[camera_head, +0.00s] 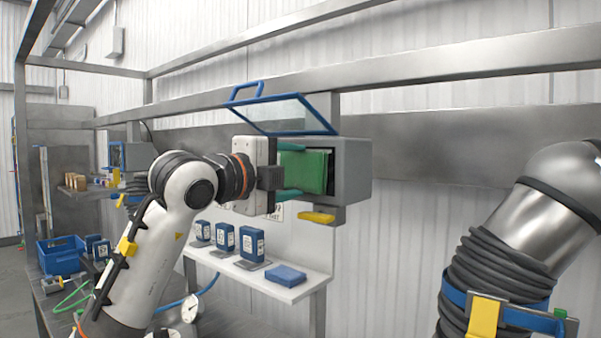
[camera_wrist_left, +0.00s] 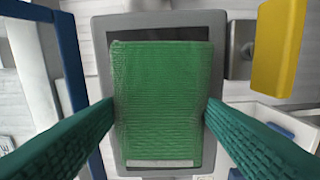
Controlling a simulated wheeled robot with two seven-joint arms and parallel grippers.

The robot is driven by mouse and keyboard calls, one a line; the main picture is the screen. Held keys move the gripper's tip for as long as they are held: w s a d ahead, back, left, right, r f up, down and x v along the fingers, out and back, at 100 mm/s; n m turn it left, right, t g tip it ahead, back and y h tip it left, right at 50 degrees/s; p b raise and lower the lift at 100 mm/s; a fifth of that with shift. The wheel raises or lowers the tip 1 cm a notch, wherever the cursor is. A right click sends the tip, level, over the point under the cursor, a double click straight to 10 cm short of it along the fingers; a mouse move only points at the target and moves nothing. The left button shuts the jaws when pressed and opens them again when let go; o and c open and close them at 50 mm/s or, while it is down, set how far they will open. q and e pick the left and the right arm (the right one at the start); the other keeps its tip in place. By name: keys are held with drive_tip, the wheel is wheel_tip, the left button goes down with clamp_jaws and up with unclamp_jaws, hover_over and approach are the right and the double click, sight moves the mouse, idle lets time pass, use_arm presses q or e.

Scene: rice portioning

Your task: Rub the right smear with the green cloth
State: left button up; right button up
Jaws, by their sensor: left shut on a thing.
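My left gripper (camera_head: 298,172) is shut on the green cloth (camera_head: 315,172), a folded block held between its two green fingers. The cloth is at the open front of a grey box (camera_head: 354,172) on the steel frame. In the left wrist view, the gripper (camera_wrist_left: 160,113) holds the cloth (camera_wrist_left: 162,90) by its two sides. Behind the cloth is the box's grey rim (camera_wrist_left: 150,22) with a dark inner area mostly hidden by the cloth. I cannot tell whether the cloth touches that inner surface. No smear shows. My right arm comes in at the right, its gripper out of frame.
A clear flap with a blue frame (camera_head: 284,114) stands raised above the box. A yellow handle-like piece (camera_head: 317,217) is below it. A white shelf (camera_head: 300,290) beneath carries several blue packs. A blue crate (camera_head: 60,256) stands at far left.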

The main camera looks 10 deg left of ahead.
use_arm(q)
drive_tip(key=w+a, duration=0.2)
drive_tip(key=a, duration=0.2)
drive_tip(key=shift+w+a+p, duration=0.1)
drive_tip(key=shift+w+p, duration=0.25)
drive_tip(key=shift+w, duration=0.05)
drive_tip(key=b+v, duration=0.3)
drive_tip(key=v, duration=0.3)
idle(0.5)
